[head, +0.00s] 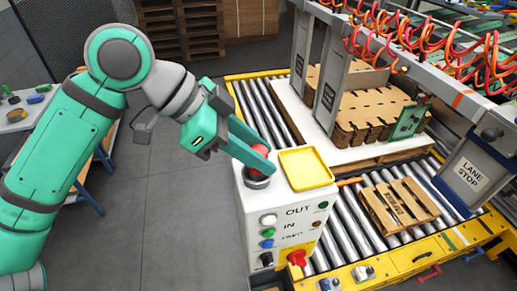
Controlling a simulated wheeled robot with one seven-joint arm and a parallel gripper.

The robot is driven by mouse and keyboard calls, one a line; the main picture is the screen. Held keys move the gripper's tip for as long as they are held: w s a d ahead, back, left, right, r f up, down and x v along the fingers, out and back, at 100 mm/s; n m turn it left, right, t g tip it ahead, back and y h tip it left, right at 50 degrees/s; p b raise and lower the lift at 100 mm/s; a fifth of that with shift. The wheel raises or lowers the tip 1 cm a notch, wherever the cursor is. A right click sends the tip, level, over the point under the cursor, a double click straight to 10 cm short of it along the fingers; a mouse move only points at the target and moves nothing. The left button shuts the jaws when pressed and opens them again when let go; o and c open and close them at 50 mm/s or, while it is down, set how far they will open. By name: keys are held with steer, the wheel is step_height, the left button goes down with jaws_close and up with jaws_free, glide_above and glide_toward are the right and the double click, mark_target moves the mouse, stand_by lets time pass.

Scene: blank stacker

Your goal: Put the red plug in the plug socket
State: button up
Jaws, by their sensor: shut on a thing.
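The red plug (260,150) is between the green fingers of my gripper (258,158), and the gripper is shut on it. The plug is at the top of a dark round socket (257,182) with a light rim, on the top left of the white control box (279,210). The lower part of the plug is hidden by a finger, so I cannot tell how deep it sits in the socket. My gripper reaches in from the upper left.
A yellow tray (306,170) lies on the box just right of the socket. A red knob (297,258) and several buttons are on the box's front. A roller conveyor with a small pallet (400,207) is at the right. Grey floor (175,200) is clear at the left.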

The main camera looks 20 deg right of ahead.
steer(key=shift+f, duration=0.25)
steer(key=o, duration=1.2)
steer(key=shift+o, duration=0.2)
steer(key=v, duration=1.1)
